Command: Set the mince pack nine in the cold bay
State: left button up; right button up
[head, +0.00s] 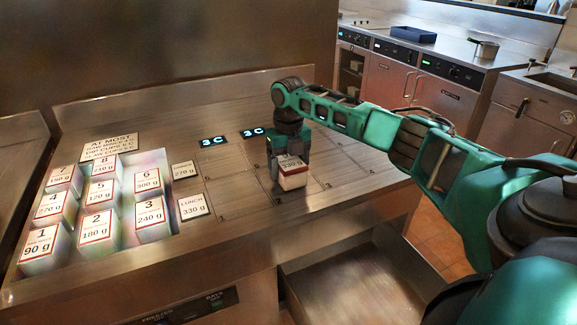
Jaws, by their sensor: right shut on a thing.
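My right gripper (287,157) is shut on a white pack with a red band (293,181). The pack's top label reads about 330 g. Its number is hidden by the gripper, so I cannot confirm it is nine. The pack is upright at the steel counter's marked bays; I cannot tell whether it touches the surface. Two lit displays, both reading 3 C, stand behind the bays: the left display (213,141) and the right display (253,132). The marked bays (232,165) show as outlined plates in the counter. My left gripper is not in view.
A recessed tray (128,240) on the left holds several packs numbered 1 to 8. A sign (97,147) stands behind it. A lunch 330 g card (193,205) and a 270 g card (184,170) lie beside it. An open drawer (350,280) sits below the counter's front edge.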

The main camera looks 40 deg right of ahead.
aim_at(289, 160)
jog(key=o, duration=1.3)
jog(key=shift+f, duration=0.1)
notch_tip(289, 160, up, 12)
jog(key=shift+r, duration=0.15)
